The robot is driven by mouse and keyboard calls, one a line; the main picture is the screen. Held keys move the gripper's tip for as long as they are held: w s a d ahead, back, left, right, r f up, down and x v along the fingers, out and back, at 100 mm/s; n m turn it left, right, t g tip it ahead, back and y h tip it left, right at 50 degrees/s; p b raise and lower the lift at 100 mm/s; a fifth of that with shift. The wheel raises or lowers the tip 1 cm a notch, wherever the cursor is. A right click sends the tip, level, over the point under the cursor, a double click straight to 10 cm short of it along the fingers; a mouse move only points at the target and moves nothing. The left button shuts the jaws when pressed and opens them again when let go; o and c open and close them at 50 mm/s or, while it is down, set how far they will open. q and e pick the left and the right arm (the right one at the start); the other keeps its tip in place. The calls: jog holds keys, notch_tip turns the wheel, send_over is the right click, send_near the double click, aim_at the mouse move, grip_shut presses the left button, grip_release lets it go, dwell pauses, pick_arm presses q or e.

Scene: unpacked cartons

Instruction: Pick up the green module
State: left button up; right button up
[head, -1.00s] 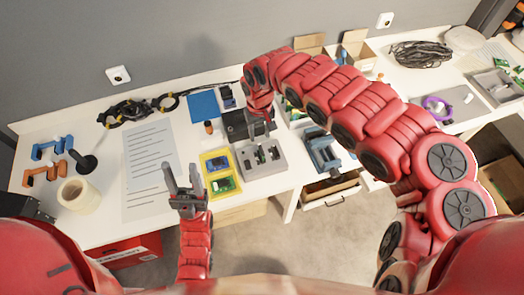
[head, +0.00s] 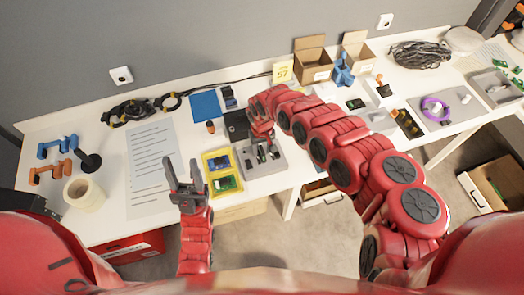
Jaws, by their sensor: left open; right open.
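A white sheet (head: 152,165) lies left of the yellow tray. A tape roll (head: 84,195) and orange and blue brackets (head: 50,172) are at the left. Open cartons (head: 312,62) stand at the back. A purple ring (head: 435,108) lies on a grey mat at the right.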

grip_shut()
dwell(1.4)
